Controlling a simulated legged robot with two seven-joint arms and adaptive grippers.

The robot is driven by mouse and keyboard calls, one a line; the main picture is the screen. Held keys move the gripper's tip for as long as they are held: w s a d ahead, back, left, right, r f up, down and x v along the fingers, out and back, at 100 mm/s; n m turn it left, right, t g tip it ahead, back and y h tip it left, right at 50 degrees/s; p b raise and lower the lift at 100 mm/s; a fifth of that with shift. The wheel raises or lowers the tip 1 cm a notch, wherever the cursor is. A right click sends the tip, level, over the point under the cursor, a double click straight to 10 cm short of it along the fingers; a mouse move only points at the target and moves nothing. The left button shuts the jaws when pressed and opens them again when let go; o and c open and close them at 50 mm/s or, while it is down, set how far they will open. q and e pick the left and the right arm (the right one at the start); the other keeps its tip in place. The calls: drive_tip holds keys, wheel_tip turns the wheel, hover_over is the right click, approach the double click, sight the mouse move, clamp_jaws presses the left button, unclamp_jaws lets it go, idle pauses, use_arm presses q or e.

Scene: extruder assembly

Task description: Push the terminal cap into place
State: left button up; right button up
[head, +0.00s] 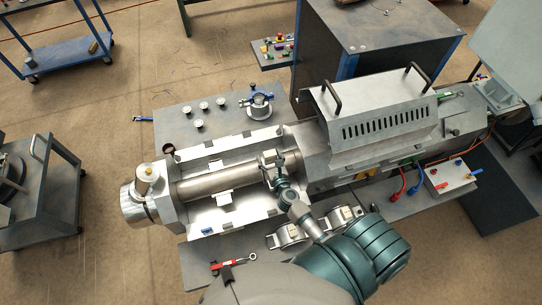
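My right arm reaches in from the bottom, and its gripper (274,172) is at the barrel (218,180) of the extruder. It is right beside a small pale block (268,157) on a band around the barrel, which may hold the terminal cap. The gripper's fingers are too small and overlapped to tell whether they are open or touch the block. I cannot single out the terminal cap. Several small pale round parts (203,105) stand on the grey table behind the barrel. My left gripper is not in view.
Open metal covers (231,144) flank the barrel. A slotted hood (375,105) with two handles stands to its right. Bands with pale blocks (289,235) lie in front, partly behind my arm. A red-handled tool (230,264) lies front left. Red and blue hoses (416,182) run at right.

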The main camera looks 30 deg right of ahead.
drive_tip(key=shift+w+r, duration=0.1)
drive_tip(key=shift+a, duration=0.1)
drive_tip(key=v, duration=1.2)
drive_tip(key=shift+f, duration=0.2)
